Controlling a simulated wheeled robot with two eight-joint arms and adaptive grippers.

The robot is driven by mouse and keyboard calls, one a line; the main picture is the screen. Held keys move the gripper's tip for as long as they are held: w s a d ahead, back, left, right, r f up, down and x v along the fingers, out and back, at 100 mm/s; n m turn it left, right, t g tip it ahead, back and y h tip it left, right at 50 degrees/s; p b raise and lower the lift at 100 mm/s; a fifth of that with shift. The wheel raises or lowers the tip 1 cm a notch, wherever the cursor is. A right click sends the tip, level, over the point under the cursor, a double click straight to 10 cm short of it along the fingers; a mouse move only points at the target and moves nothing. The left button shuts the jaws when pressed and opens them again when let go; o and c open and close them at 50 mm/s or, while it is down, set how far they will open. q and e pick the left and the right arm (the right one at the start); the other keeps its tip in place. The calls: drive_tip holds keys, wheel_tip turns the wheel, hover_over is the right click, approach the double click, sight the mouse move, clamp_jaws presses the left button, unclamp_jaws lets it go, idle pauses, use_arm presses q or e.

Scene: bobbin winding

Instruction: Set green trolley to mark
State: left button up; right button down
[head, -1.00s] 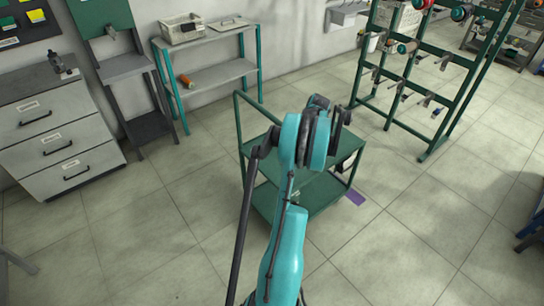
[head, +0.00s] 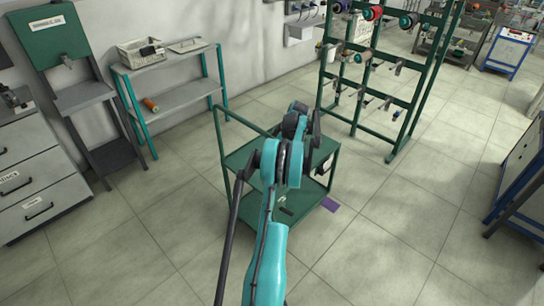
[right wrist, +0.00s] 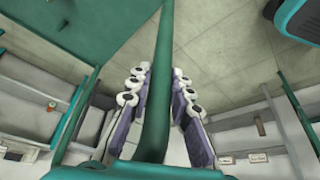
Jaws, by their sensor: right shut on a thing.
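The green trolley (head: 252,158) stands on the tiled floor at the centre of the head view, partly hidden behind my right arm. A purple floor mark (head: 331,204) shows beside the trolley's lower right corner; whether it runs under the trolley I cannot tell. In the right wrist view my right gripper (right wrist: 160,95) has its pale fingers on both sides of a green trolley bar (right wrist: 158,60), shut on it. In the head view its fingertips are hidden by the arm. My left gripper is in neither view.
A green rack with spools (head: 388,75) stands behind right. A teal-legged shelf (head: 185,95) and a grey drawer cabinet (head: 40,190) stand on the left. A blue-framed bench (head: 520,180) is at the right edge. Floor right of the mark is clear.

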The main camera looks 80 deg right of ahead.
drive_tip(key=c, duration=1.4)
unclamp_jaws()
drive_tip(key=shift+o, duration=0.2)
drive_tip(key=v, duration=1.2)
drive_tip(key=shift+s, duration=0.1)
